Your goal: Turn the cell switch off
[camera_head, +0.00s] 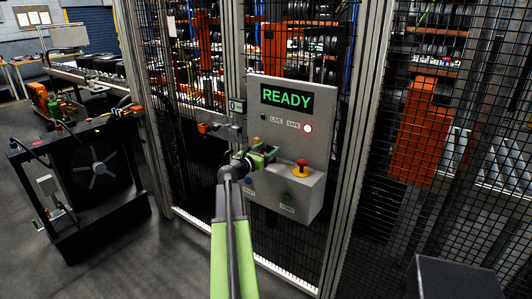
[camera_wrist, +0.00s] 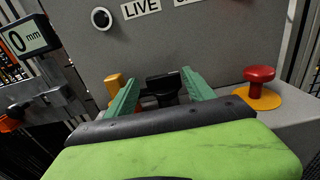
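A grey control panel (camera_head: 322,110) stands on the mesh fence, with a display reading READY (camera_head: 287,98). My gripper (camera_head: 265,157) is at the panel's lower left. In the wrist view my gripper's green fingers (camera_wrist: 163,92) are apart. A black knob-like part (camera_wrist: 163,82), perhaps the cell switch, shows between them; I cannot tell whether they touch it. A yellow part (camera_wrist: 114,84) shows beside the left finger. The switch's position and label are hidden by my gripper in the head view.
A red mushroom button (camera_head: 302,162) on a yellow base sits just right of my gripper, above a green button (camera_head: 299,198). A gauge reading 0 mm (camera_wrist: 24,39) is at the left. A black machine (camera_head: 95,175) stands further left. Mesh fencing surrounds the panel.

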